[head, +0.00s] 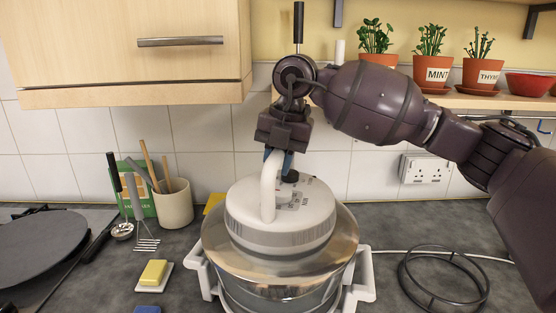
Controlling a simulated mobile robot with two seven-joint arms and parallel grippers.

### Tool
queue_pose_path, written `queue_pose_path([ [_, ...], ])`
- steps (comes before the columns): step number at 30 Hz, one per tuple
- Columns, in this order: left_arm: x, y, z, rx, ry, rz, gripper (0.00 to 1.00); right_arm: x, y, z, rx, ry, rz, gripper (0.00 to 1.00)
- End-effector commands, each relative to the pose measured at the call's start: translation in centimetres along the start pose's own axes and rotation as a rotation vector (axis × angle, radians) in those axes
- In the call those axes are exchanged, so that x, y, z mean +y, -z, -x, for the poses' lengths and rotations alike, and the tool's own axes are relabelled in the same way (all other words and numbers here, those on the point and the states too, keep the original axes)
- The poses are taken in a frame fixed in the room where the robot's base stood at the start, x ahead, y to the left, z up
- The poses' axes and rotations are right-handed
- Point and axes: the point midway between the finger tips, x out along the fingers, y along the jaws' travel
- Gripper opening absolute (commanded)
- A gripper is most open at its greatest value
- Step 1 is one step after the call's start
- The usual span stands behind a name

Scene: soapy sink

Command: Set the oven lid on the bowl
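The oven lid (282,238) is white with a grey band, a dial on top and a wide shiny rim. It is over the glass bowl (280,296), which stands in a white frame (361,285) with side handles. The lid looks roughly level and centred; I cannot tell whether its rim touches the bowl all round. My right gripper (279,160), coming down from above, is shut on the lid's white upright handle (268,190). Its fingertips are partly hidden by the handle. My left gripper is not in view.
A black wire rack (443,278) and a white cable lie right of the bowl. A cupboard (130,50) hangs upper left; a shelf with potted herbs (430,64) is upper right.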

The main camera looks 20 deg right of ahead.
Motion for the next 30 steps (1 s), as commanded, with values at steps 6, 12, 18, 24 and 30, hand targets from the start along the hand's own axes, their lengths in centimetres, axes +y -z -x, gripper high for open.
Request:
queue_pose_path([
  [6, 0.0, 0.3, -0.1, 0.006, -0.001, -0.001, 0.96, 0.1, 0.0, 0.2, -0.002, -0.003, 0.0, 0.55],
  [12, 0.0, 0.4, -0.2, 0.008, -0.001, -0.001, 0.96, -0.1, 0.0, -0.2, 0.002, 0.003, 0.0, 0.55],
  [18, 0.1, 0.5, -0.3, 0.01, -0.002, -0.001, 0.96, 0.0, 0.0, 0.8, -0.001, 0.0, 0.0, 0.55],
  [24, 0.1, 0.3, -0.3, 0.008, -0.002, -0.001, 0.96, 0.1, 0.0, 3.9, -0.003, -0.002, 0.0, 0.55],
  [30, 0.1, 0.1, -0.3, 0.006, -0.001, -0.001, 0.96, 0.1, -0.1, 7.6, -0.004, -0.003, 0.0, 0.55],
])
